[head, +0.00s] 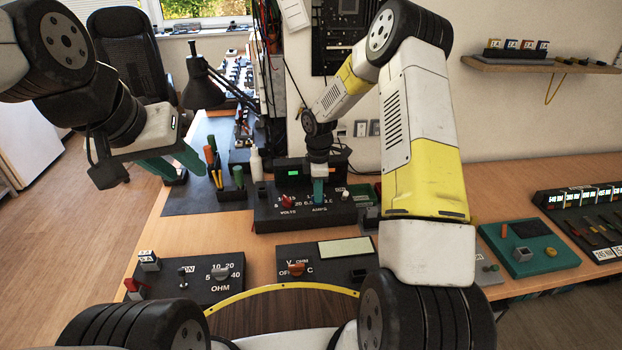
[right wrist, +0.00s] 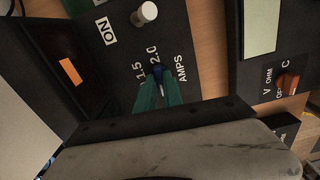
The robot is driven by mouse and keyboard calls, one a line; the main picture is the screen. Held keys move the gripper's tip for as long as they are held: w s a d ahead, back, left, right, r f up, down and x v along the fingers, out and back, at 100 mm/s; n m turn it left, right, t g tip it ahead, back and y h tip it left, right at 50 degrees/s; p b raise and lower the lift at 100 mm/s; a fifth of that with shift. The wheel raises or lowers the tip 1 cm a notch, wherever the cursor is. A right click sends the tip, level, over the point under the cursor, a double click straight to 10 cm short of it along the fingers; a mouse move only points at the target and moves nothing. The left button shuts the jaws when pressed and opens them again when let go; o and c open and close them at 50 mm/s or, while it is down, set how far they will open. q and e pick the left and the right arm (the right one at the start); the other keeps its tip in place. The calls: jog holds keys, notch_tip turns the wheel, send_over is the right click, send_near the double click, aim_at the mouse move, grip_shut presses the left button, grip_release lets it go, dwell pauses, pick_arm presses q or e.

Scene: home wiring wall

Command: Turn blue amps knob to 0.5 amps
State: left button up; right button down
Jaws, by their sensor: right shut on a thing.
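The black power supply box (head: 262,214) stands on the bench, with a red volts knob (head: 290,201) on its left and the AMPS dial on its right. My right gripper (head: 318,198) reaches down onto the AMPS dial. In the right wrist view, its green fingers (right wrist: 158,82) are closed around the blue amps knob (right wrist: 157,70). Labels 1.5, 2.0 and AMPS show beside the knob; its pointer and the other dial marks are hidden by the fingers. My left gripper (head: 190,164), with green fingers apart, is empty in the air left of the box.
Two black panels stand in front: an ohm panel (head: 195,291) with a grey knob and a multimeter (head: 325,282) with an orange knob. Pen holder (head: 233,193), bottle (head: 255,165) and desk lamp (head: 205,88) stand left and behind. A white switch (right wrist: 146,13) sits near the amps knob.

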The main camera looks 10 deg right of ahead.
jog(key=shift+w+r+n, duration=0.1)
jog(key=shift+n, duration=0.3)
jog(key=c, duration=1.5)
grip_release()
jog(key=shift+r, duration=3.85)
jog(key=shift+r, duration=0.1)
